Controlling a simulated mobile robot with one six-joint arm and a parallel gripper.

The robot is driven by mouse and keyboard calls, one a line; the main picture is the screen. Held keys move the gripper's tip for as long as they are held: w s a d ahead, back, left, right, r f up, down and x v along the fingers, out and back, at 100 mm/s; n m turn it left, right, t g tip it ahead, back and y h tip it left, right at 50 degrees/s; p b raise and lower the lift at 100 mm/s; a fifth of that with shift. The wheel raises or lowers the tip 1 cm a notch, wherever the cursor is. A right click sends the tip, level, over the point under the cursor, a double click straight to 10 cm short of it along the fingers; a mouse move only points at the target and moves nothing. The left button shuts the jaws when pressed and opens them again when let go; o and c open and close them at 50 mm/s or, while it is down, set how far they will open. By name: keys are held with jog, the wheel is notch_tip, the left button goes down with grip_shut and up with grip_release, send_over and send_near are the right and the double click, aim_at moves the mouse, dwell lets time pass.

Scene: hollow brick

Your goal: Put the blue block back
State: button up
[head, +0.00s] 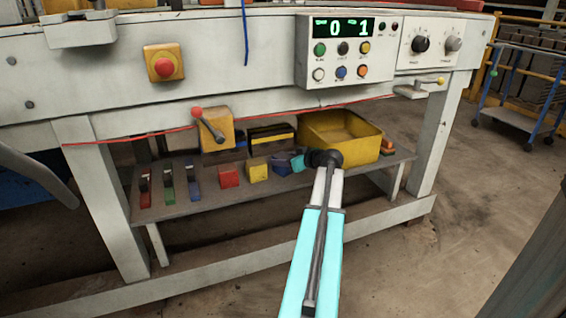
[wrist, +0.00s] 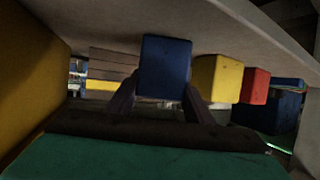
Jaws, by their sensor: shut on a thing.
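The blue block (head: 279,166) is at the lower shelf, right of the yellow block (head: 256,169) and left of the yellow bin (head: 345,142). My gripper (head: 291,164) reaches in from the right and is shut on the blue block. In the wrist view, which is upside down, the blue block (wrist: 165,66) sits between the two fingers of my gripper (wrist: 158,96). The block is at the shelf surface; I cannot tell whether it rests on it. The yellow block (wrist: 217,78) and a red block (wrist: 255,86) stand in line beside it.
The shelf (head: 210,203) also holds the red block (head: 228,176), coloured clamp-like items (head: 168,185) at left and a black-yellow box (head: 270,137) behind. The yellow bin wall (wrist: 30,75) is close beside my gripper. The bench (head: 200,70) overhangs, with a red cable (head: 130,138) along it.

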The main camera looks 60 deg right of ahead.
jog(key=shift+f, duration=0.15)
jog(key=o, duration=1.3)
jog(key=shift+r, duration=0.25)
jog(key=p+v, duration=0.3)
jog(key=v, duration=0.9)
jog(key=shift+f+p, duration=0.1)
jog(key=shift+p, duration=0.3)
